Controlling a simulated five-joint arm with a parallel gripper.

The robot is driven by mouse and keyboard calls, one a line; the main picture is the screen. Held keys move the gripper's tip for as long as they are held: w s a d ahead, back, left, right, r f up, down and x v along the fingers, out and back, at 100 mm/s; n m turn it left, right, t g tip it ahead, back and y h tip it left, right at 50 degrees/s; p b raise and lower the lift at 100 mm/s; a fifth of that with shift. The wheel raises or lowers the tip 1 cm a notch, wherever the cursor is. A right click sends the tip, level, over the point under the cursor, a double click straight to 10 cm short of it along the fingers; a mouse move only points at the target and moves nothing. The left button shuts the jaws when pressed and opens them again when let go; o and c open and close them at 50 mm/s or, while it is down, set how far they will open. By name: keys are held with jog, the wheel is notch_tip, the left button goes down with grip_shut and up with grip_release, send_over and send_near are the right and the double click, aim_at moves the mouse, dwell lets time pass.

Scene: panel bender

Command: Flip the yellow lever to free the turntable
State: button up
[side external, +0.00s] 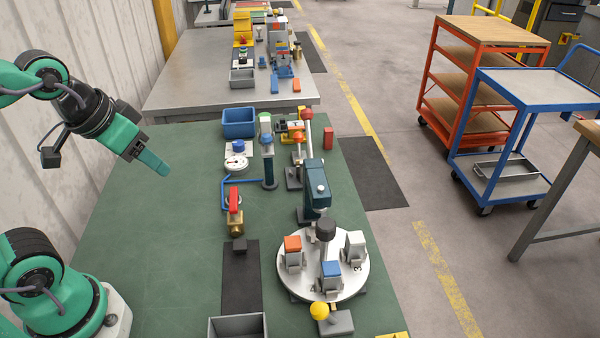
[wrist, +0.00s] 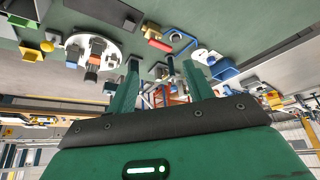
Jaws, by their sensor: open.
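The yellow lever (side external: 319,311) has a round yellow knob and sits on a grey block at the front edge of the turntable. The knob also shows in the wrist view (wrist: 47,46), at the upper left. The turntable (side external: 286,267) is a round white disc with a dark-capped central post. It carries orange, blue and white topped blocks around its rim. My gripper (side external: 160,167) hangs over the left side of the green bench, well left of the lever and touching nothing. In the wrist view its two green fingers (wrist: 162,62) are apart with nothing held.
A dark green press-like column (side external: 316,188) stands behind the turntable. A red-handled brass valve (side external: 235,208) and a dial gauge (side external: 236,163) lie between my gripper and that column. A grey tray (side external: 238,328) is at the front. The bench's left part is clear.

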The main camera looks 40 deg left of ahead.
jog(key=w+d+n+g+h, duration=0.1)
jog(key=w+d+g, duration=0.1)
jog(key=w+d, duration=0.4)
jog(key=n+g+y, duration=0.2)
jog(key=g, duration=0.2)
send_over(322, 306)
jog(key=f, duration=1.1)
jog(key=shift+w+d+f, duration=0.15)
jog(key=shift+w+f, duration=0.1)
jog(key=shift+f, duration=0.05)
jog(key=shift+s+d+f, duration=0.15)
jog(key=shift+d+f, duration=0.05)
jog(key=shift+d, duration=0.1)
jog(key=shift+s+a+f, duration=0.1)
jog(key=shift+a+f, duration=0.1)
jog(key=shift+f, duration=1.1)
jog(key=shift+w+a+f, duration=0.1)
jog(key=shift+a+f, duration=0.05)
jog(key=shift+f, duration=1.15)
jog(key=shift+s+a+f, duration=0.1)
jog(key=shift+a+f, duration=0.1)
jog(key=shift+f, duration=1.1)
